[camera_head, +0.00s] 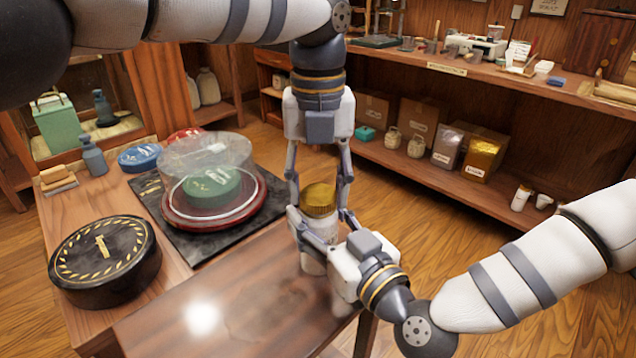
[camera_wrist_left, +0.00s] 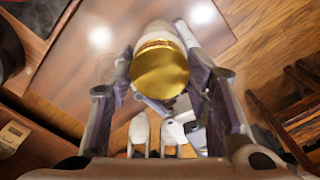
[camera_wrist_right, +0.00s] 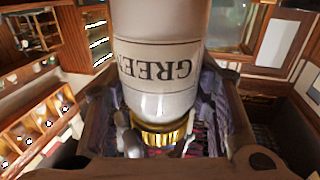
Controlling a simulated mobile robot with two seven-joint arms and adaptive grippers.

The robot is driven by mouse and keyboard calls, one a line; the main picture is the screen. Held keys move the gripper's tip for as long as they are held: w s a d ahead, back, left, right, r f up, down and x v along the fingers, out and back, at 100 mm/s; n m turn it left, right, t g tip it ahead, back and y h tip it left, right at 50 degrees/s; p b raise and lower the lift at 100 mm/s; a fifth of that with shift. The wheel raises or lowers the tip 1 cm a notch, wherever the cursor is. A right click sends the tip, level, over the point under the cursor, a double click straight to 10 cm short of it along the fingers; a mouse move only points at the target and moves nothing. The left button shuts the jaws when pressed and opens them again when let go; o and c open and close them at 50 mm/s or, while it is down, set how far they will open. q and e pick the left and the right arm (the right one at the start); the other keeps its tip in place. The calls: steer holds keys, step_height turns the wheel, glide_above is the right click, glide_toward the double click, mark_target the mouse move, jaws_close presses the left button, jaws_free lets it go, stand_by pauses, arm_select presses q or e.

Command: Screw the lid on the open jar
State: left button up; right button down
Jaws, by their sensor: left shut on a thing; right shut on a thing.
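The white jar (camera_head: 312,262) stands upright at the right edge of the brown table. A gold lid (camera_head: 319,196) sits on its mouth, and in the left wrist view the lid (camera_wrist_left: 160,72) looks level with the jar body (camera_wrist_left: 158,32) beyond it. I cannot tell how tightly it is threaded. My left gripper (camera_head: 318,207) points down from above, its fingers on both sides of the lid. My right gripper (camera_head: 318,240) comes from the right and is shut around the jar's body. The right wrist view shows the jar's "GREEN" label (camera_wrist_right: 155,65) upside down.
A clear dome (camera_head: 208,160) covers a green cake on a red round base to the left. The table (camera_head: 215,312) is clear in front of the jar. Shelves (camera_head: 480,75) line the back.

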arm_select(q)
steer(key=m, duration=0.7)
steer(key=shift+m, duration=0.3)
steer(key=o, duration=0.7)
steer(key=shift+r, duration=0.1)
steer(key=shift+r, duration=2.2)
steer(key=shift+c, duration=0.5)
